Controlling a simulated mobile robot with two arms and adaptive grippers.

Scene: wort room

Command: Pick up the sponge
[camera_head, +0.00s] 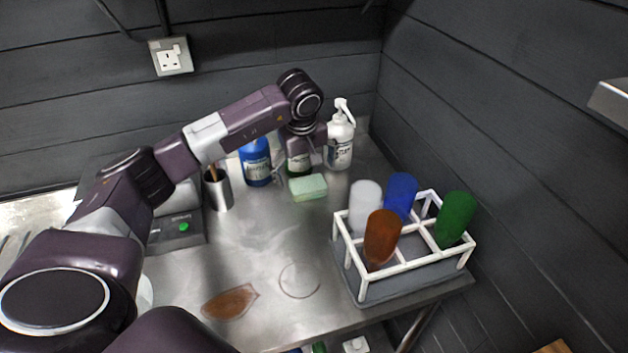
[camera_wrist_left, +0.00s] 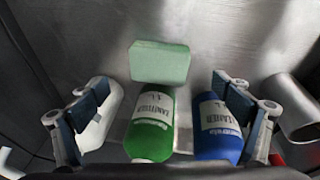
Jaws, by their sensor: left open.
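The sponge (camera_head: 308,188) is a pale green block lying flat on the metal worktop, in front of a row of bottles. In the left wrist view the sponge (camera_wrist_left: 160,62) lies at upper centre, in full view. My left gripper (camera_head: 298,168) reaches over the bottles from behind the sponge in the head view. Its fingers (camera_wrist_left: 162,90) stand wide apart in the left wrist view, with nothing held between them. The sponge lies just beyond the fingertips, apart from them. My right gripper is in neither view.
A metal cup (camera_head: 217,190) stands left. A white rack (camera_head: 350,262) with coloured bottles stands right. A brown patch (camera_head: 230,302) lies in front.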

